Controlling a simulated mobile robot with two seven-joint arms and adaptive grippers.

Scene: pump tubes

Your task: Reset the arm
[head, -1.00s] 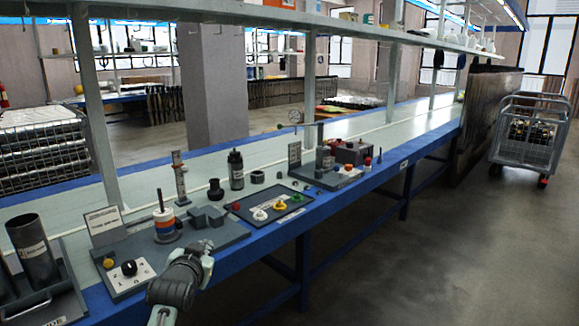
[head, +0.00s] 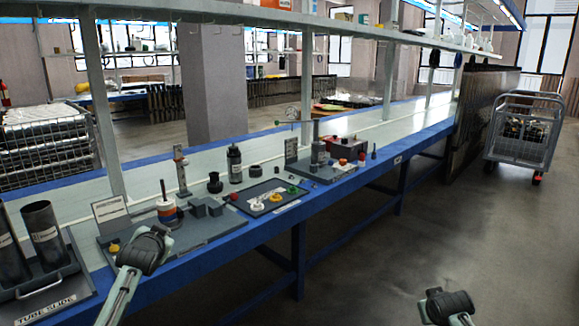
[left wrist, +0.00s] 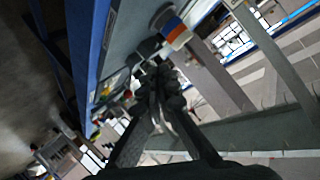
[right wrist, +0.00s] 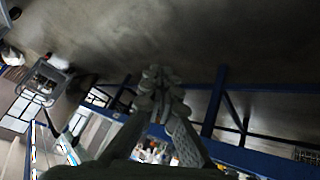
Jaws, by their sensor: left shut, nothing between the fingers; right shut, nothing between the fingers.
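My left gripper (left wrist: 155,82) shows in the left wrist view, its fingers together and empty. Behind it are the bench and a stack of white, orange and blue rings (left wrist: 174,28); the distance to them is unclear. My right gripper (right wrist: 160,82) shows in the right wrist view, fingers together and empty, with floor and the bench's blue frame behind it. In the head view, part of my left arm (head: 145,250) is in front of the bench's near left edge. Part of my right arm (head: 447,305) shows at the bottom right, over the floor. I cannot make out either set of fingertips there.
The long blue-edged bench (head: 290,207) carries two dark tubes (head: 44,235) in a tray, the ring stack (head: 167,212), a black bottle (head: 235,165), a dark tray (head: 258,207) of coloured parts and a red-grey unit (head: 345,148). A wire cart (head: 525,130) stands right. The floor between is clear.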

